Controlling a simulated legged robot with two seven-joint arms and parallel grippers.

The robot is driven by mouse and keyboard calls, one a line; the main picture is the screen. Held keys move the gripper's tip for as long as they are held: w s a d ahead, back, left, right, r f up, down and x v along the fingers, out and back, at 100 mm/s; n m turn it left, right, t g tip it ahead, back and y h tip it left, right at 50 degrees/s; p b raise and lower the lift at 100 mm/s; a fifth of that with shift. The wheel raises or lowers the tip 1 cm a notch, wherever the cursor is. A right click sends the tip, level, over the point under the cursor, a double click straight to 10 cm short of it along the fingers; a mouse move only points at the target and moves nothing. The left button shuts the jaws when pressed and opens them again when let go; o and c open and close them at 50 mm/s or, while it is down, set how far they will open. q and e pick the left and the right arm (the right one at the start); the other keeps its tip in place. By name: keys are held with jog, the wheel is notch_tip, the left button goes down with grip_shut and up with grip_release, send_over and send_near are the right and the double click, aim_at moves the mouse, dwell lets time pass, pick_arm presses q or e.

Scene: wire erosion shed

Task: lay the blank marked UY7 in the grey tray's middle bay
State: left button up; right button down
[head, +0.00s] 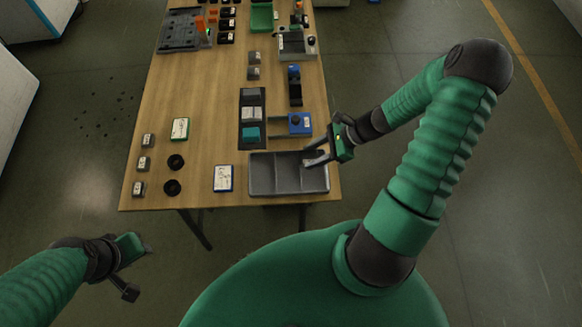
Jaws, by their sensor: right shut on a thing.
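The grey tray (262,190) lies at the near right end of the wooden table, its bays side by side. My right gripper (312,160) reaches in from the right over the tray's right part. It is shut on a small grey block, mostly hidden by the fingers; no mark on it is readable. I cannot tell whether the block touches the tray. Small grey labelled blocks stand at the table's left edge (143,163) and farther back (253,72); their marks are too small to read. My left gripper (137,270) hangs off the table at lower left, and its jaw state is unclear.
A black tray (241,117) with a teal piece stands behind the grey tray, beside a blue device (299,123). A blue-edged card (223,178) lies left of the grey tray. Black rings (172,187) and a green-edged card (180,129) lie farther left. The table's centre-left is clear.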

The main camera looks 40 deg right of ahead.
send_over(292, 173)
jog(key=shift+s+f, duration=0.1)
jog(key=shift+f, duration=0.4)
jog(key=f, duration=0.2)
jog(key=shift+a+f, duration=0.25)
jog(key=shift+f, duration=0.05)
jog(key=shift+d+f, duration=0.1)
jog(key=shift+f, duration=0.25)
jog(key=shift+d, duration=0.1)
jog(key=c, duration=0.7)
grip_release()
jog(key=shift+d, duration=0.15)
